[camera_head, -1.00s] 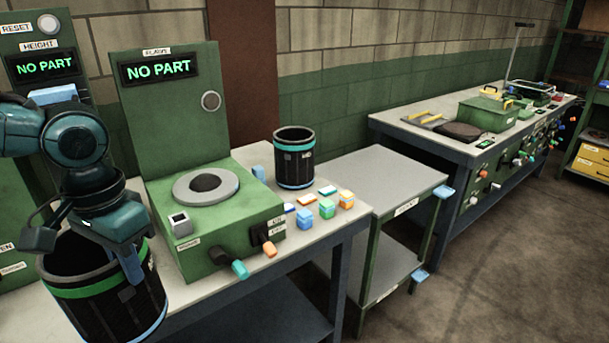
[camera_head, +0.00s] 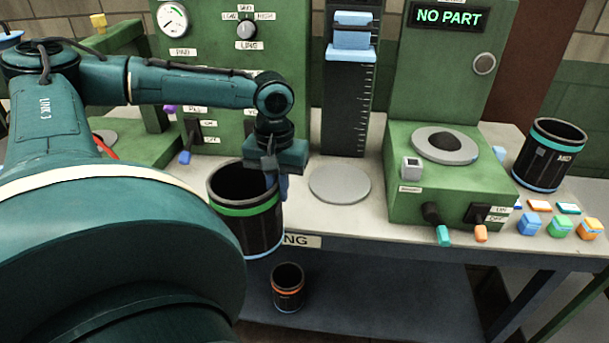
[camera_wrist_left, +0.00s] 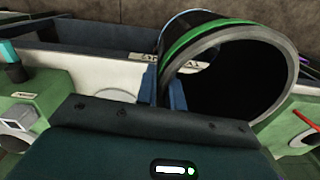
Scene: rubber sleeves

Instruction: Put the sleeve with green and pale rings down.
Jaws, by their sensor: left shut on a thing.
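The sleeve with green and pale rings (camera_head: 247,227) is a black tube with a green band near its top and a pale blue ring at its bottom. My left gripper (camera_head: 279,186) is shut on its wall at the right side of the rim. The sleeve is roughly upright and covers part of the bench's front edge; its bottom shows no support beneath. The left wrist view shows the blue fingers (camera_wrist_left: 163,92) at the wall of the sleeve (camera_wrist_left: 190,42), with its dark opening facing right. My right gripper is out of view.
A grey round plate (camera_head: 340,185) lies just right of the sleeve. The green flaws machine (camera_head: 405,205) reads NO PART. A teal-ringed sleeve (camera_head: 548,158) stands far right beside coloured blocks (camera_head: 560,227). A small orange-ringed sleeve (camera_head: 287,298) stands on the lower shelf.

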